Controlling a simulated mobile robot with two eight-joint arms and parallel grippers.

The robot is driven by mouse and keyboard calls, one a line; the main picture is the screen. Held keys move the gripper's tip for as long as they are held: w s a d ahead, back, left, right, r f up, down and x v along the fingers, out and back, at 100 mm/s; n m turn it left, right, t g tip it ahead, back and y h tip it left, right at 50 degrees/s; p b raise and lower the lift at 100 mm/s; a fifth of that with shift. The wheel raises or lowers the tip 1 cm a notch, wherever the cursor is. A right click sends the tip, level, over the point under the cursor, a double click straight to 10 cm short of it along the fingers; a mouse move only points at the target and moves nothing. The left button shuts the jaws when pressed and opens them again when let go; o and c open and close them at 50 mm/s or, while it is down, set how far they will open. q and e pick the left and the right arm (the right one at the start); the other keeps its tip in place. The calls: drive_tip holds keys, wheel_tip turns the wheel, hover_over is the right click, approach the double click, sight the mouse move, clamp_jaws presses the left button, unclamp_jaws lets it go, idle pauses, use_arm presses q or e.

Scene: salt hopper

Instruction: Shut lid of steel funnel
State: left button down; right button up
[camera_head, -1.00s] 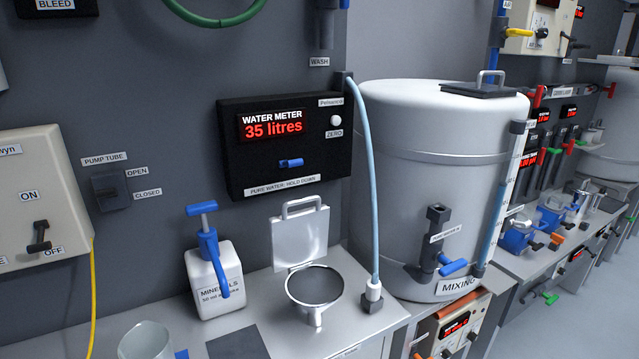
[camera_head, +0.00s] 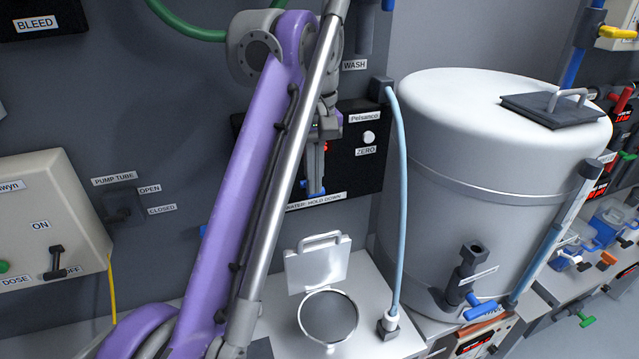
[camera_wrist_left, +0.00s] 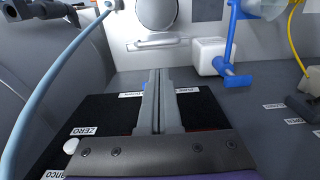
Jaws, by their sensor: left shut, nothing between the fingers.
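The steel funnel (camera_head: 329,316) is set in the grey counter, its round mouth uncovered. Its square lid (camera_head: 318,268) stands up open at the back of the mouth, with a loop handle on its top edge. In the left wrist view the funnel (camera_wrist_left: 157,12) is at the top, with the lid's handle (camera_wrist_left: 158,43) below it. My left gripper (camera_head: 316,178) is shut and empty, pointing down in front of the water meter, above and apart from the lid. Its closed fingers (camera_wrist_left: 158,85) point toward the lid in the wrist view. My right gripper is not in view.
The black water meter (camera_head: 366,150) is on the wall behind my gripper. A pale blue hose (camera_head: 402,200) hangs right of the funnel, beside the large mixing tank (camera_head: 450,150). The white minerals bottle (camera_wrist_left: 208,58) shows in the wrist view; my arm hides it in the head view.

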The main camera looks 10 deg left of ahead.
use_arm(q)
wheel_tip(320, 180, down, 9)
drive_tip(key=b, duration=0.2)
drive_tip(key=shift+f, duration=0.2)
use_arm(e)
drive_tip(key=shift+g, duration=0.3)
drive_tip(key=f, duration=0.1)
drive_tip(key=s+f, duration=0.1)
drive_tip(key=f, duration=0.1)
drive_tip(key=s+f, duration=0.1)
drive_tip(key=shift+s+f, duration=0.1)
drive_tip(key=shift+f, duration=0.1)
use_arm(q)
drive_tip(key=shift+w, duration=0.15)
